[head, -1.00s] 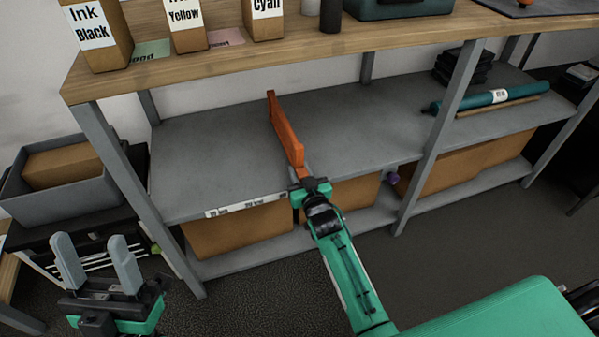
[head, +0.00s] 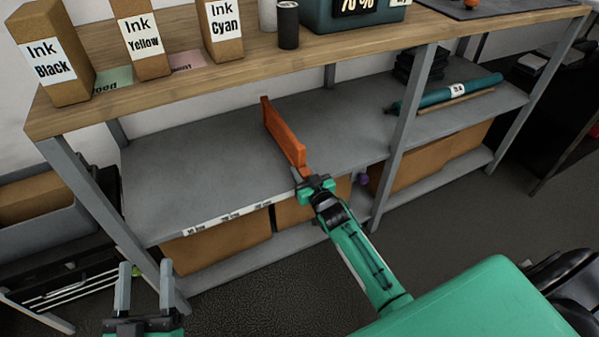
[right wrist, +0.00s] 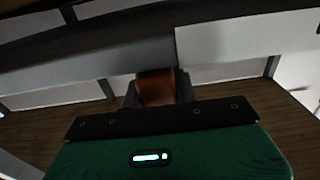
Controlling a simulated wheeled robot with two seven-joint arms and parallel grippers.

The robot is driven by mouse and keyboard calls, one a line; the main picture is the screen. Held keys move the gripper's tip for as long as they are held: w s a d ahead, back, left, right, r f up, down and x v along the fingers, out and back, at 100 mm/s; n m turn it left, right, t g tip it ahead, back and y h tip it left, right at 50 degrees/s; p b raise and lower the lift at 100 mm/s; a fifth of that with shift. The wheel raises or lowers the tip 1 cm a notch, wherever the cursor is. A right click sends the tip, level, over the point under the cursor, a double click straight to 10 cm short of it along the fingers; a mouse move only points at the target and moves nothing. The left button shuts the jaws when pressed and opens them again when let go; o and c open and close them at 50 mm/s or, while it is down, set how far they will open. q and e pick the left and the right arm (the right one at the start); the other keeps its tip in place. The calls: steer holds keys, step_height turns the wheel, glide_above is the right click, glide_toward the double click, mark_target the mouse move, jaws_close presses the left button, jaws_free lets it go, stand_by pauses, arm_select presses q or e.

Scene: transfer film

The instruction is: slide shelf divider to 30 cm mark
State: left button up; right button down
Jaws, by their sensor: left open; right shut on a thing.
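The orange shelf divider (head: 284,133) stands upright on the grey middle shelf (head: 200,170), running from front to back. My right gripper (head: 308,180) is shut on the divider's front end at the shelf's front edge. In the right wrist view the divider (right wrist: 156,87) shows as an orange-brown piece between the fingers. A white label strip (head: 230,217) with small marks lies on the shelf's front edge, to the left of the divider; its print is too small to read surely. My left gripper (head: 145,290) is open and empty, low at the left, in front of the shelf unit.
Boxes of black (head: 50,55), yellow and cyan ink stand on the wooden top. Brown boxes (head: 216,240) sit on the lower shelf. A teal roll (head: 460,92) lies beyond a grey post (head: 402,130) at right. The middle shelf is clear left of the divider.

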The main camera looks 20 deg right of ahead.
steer(key=c, duration=1.1)
jaws_free()
steer(key=shift+s, duration=0.1)
steer(key=shift+s, duration=0.2)
arm_select(q)
steer(key=s+d+f+g+p, duration=0.1)
steer(key=s+f+g, duration=0.1)
steer(key=f+g, duration=0.2)
steer(key=s+d+f+g+p, duration=0.2)
steer(key=f+g, duration=0.2)
steer(key=f, duration=0.4)
steer(key=shift+s+d+f, duration=0.15)
steer(key=shift+s+f, duration=0.1)
steer(key=shift+f, duration=0.15)
arm_select(e)
steer(key=shift+s+d, duration=0.15)
steer(key=shift+s, duration=3.2)
steer(key=shift+s+d, duration=0.1)
steer(key=shift+s, duration=3.2)
